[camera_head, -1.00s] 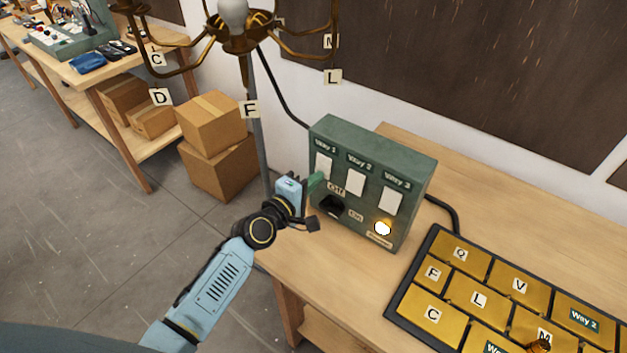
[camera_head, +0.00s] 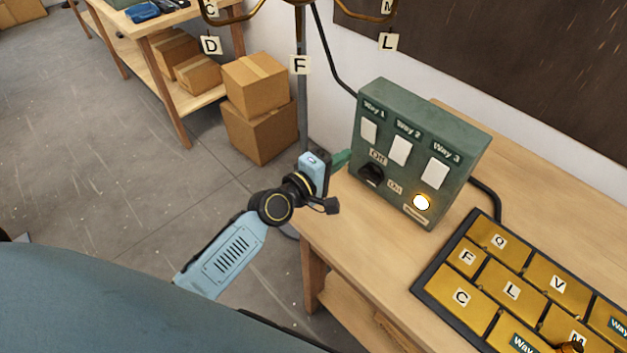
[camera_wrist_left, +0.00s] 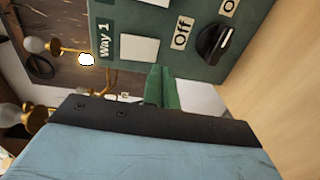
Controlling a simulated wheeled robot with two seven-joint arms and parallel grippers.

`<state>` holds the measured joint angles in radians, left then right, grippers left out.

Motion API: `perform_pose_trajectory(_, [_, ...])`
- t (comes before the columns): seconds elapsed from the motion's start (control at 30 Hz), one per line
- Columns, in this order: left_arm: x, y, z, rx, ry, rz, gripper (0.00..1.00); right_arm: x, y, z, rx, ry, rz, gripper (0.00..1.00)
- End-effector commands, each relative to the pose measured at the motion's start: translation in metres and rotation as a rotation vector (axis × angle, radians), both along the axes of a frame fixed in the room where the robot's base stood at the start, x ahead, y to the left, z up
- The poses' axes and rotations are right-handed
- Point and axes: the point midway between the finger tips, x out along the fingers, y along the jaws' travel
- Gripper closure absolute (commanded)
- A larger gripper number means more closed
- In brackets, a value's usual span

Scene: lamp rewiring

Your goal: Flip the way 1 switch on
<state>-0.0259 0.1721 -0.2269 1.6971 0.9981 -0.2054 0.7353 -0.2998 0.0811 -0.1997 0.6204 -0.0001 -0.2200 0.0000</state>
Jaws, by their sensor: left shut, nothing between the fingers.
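The green switch box (camera_head: 440,130) stands on the wooden bench with three white switch plates labelled Way 1, Way 2 and Way 3. The Way 1 switch (camera_head: 369,129) is the leftmost; it also shows in the left wrist view (camera_wrist_left: 139,49). I cannot tell its rocker position. My left gripper (camera_head: 342,160) is shut and empty, its green fingers at the box's lower left edge, below the Way 1 switch. In the left wrist view the fingers (camera_wrist_left: 162,86) point towards the box, just below that plate; contact is unclear. My right gripper is out of view.
A black knob (camera_head: 371,174) between Off and On labels and a glowing indicator (camera_head: 422,202) sit low on the box. A labelled parts tray (camera_head: 428,277) lies at right. Cardboard boxes (camera_head: 258,130) stand on the floor. A lit bulb (camera_wrist_left: 86,59) shows in the left wrist view.

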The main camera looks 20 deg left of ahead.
Motion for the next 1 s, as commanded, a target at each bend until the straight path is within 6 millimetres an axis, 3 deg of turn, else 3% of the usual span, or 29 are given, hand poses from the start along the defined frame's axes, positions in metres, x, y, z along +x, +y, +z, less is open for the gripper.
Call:
perform_pose_trajectory(0.2, [-0.047,0.019,-0.009,0.003,0.003,-0.001,1.00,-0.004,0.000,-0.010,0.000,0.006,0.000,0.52])
perform_pose_trajectory(0.4, [-0.071,0.030,-0.011,0.002,0.001,-0.001,1.00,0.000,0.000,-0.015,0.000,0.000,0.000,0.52])
perform_pose_trajectory(1.0, [-0.078,0.033,-0.011,0.000,0.001,0.000,1.00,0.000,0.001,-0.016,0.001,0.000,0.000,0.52])
